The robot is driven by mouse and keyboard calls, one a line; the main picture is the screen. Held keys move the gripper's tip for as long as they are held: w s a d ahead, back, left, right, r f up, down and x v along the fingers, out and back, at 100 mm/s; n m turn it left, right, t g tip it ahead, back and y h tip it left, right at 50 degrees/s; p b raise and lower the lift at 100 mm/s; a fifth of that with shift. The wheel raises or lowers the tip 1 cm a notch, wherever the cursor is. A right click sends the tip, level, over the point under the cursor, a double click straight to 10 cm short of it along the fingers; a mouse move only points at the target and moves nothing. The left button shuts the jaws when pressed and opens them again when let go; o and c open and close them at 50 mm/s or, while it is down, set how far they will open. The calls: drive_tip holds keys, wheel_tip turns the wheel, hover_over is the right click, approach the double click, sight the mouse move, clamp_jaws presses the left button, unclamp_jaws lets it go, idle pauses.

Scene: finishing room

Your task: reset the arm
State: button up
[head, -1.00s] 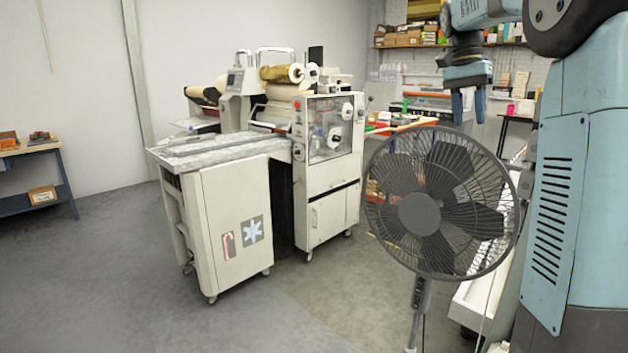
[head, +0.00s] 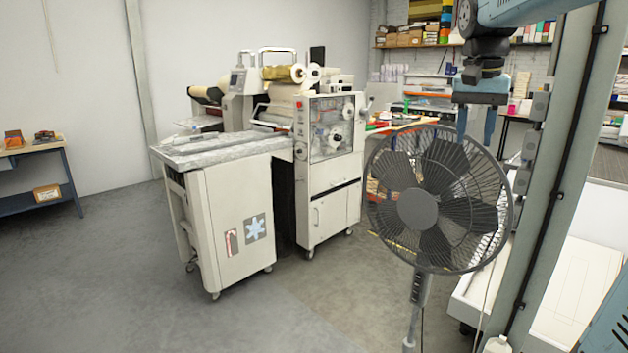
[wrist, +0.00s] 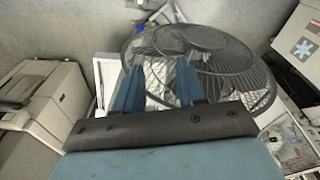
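My arm reaches in from the top right of the head view, and my gripper (head: 476,124) hangs from it pointing down. It appears just above or in front of the top right of the fan's cage; the exact gap cannot be told. In the wrist view my gripper's two blue fingers (wrist: 158,88) stand apart with nothing between them. The black pedestal fan (head: 418,209) stands upright on the floor. It also shows in the wrist view (wrist: 222,62), beyond the fingers.
A cream laminating machine (head: 325,205) with a long feed table (head: 213,150) stands at the middle. A workbench (head: 38,152) is at the far left. A grey post (head: 560,165) rises right of the fan. The floor at front left is clear.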

drive_tip(key=s+a+f+n+t, duration=0.2)
drive_tip(key=s+f, duration=0.4)
drive_tip(key=s, duration=0.3)
drive_tip(key=s+a+f+n+t+y, duration=0.1)
drive_tip(key=s+a+f+n+t, duration=0.1)
drive_tip(key=s+a+f, duration=0.3)
drive_tip(key=s+f+n, duration=0.1)
drive_tip(key=s+f, duration=0.1)
drive_tip(key=s, duration=0.2)
drive_tip(key=shift+a+f+n+t, duration=0.25)
drive_tip(key=shift+a+n+t, duration=0.05)
drive_tip(key=shift+a+n, duration=0.1)
idle(1.7)
drive_tip(key=shift+c, duration=0.3)
